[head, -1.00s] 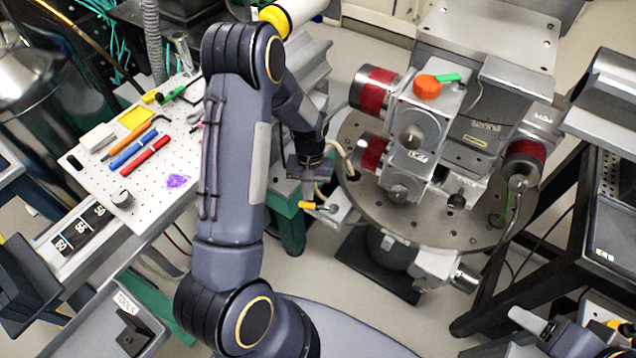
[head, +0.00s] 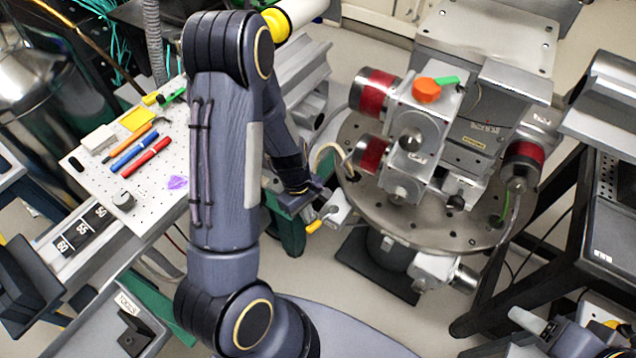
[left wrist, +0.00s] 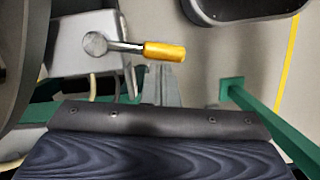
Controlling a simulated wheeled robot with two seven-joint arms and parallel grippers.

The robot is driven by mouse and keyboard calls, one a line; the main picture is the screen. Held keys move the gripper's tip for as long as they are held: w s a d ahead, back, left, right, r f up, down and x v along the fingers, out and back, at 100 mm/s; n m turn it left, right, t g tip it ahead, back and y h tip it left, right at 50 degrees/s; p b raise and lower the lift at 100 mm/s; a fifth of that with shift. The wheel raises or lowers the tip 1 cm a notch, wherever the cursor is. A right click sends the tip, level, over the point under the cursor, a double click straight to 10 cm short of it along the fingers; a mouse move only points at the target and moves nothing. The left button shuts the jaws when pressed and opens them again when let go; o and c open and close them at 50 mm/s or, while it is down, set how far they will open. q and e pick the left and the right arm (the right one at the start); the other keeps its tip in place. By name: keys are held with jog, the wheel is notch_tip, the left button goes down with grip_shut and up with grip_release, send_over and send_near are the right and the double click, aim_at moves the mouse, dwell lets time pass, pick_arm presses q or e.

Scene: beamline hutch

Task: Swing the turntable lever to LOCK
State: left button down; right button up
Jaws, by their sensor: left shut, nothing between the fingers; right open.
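The turntable lever (head: 316,226) has a yellow grip on a short metal arm. It is on a pale block at the left edge of the round turntable (head: 430,222), and its grip points down and left. In the left wrist view the lever (left wrist: 165,51) points right from its round pivot. My left gripper (head: 312,192) is shut and empty, just above and left of the lever; I cannot tell whether they touch. Its dark front edge (left wrist: 160,118) lies below the lever in the wrist view. My right gripper (head: 543,327) is open at the lower right. No LOCK marking is readable.
Red-banded motors (head: 375,90) and a metal stage stand on the turntable. A perforated board (head: 150,200) with pens and small tools lies left. A black frame (head: 560,240) stands right. Open floor (head: 370,335) shows below the turntable.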

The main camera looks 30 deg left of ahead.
pick_arm(q)
jog(key=shift+s+d+n+t, duration=0.15)
jog(key=shift+s+d+n, duration=0.2)
jog(key=shift+n, duration=0.3)
jog(key=shift+s+d+n+t, duration=0.15)
jog(key=shift+d+n, duration=0.25)
jog(key=shift+n, duration=0.25)
pick_arm(e)
jog(key=shift+r, duration=0.15)
pick_arm(q)
jog(key=a+r+p, duration=0.4)
jog(key=a+r, duration=0.2)
jog(key=r, duration=0.4)
jog(key=shift+w+r, duration=0.25)
jog(key=shift+w, duration=0.05)
pick_arm(e)
jog(key=r, duration=0.1)
jog(key=a+r, duration=0.1)
jog(key=r, duration=0.1)
jog(key=shift+w+a+r, duration=0.1)
jog(key=shift+a+r, duration=0.3)
